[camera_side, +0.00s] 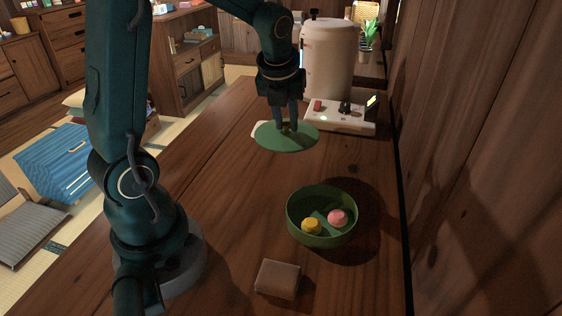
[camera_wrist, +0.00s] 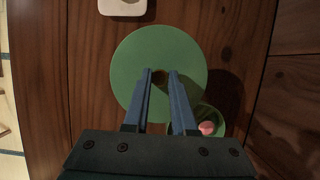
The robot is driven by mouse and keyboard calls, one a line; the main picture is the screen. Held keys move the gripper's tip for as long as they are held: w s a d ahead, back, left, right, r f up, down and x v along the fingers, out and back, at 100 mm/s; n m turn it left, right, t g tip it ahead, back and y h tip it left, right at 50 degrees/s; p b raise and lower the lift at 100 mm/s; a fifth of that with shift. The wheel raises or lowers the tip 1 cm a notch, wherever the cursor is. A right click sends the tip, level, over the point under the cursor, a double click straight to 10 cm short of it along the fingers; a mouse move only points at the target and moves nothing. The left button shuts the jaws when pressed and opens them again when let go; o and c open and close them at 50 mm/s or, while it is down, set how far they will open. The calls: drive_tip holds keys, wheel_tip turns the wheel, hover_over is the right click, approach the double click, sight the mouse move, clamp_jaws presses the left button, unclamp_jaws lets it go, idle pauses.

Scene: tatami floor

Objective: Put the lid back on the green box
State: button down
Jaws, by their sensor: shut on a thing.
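The round green lid (camera_side: 272,141) is level in my gripper (camera_side: 287,127), which is shut on its small knob. The lid appears raised above the table, and it also shows in the wrist view (camera_wrist: 130,55) beyond the fingers (camera_wrist: 160,75). The green box (camera_side: 300,228) stands open and upright on the table, nearer the side camera than the lid. In the wrist view the lid and a finger hide much of the box (camera_wrist: 217,115).
A brown block (camera_side: 278,279) lies on the table (camera_side: 225,235) near the box. A white control panel (camera_side: 345,121) and a large pale canister (camera_side: 328,60) stand behind the lid. A white item (camera_side: 255,129) shows partly past the lid. A wooden wall (camera_side: 480,150) bounds the right side.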

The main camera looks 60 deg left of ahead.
drive_tip(key=s+d+m+t+h, duration=0.15)
drive_tip(key=d+m, duration=0.35)
drive_tip(key=d, duration=1.1)
drive_tip(key=shift+s+a+f, duration=0.1)
drive_tip(key=shift+f, duration=1.45)
drive_tip(key=shift+s+a+f, duration=0.1)
drive_tip(key=shift+f, duration=1.4)
drive_tip(key=shift+f, duration=0.15)
drive_tip(key=shift+c, duration=0.8)
unclamp_jaws()
wheel_tip(320, 180, up, 7)
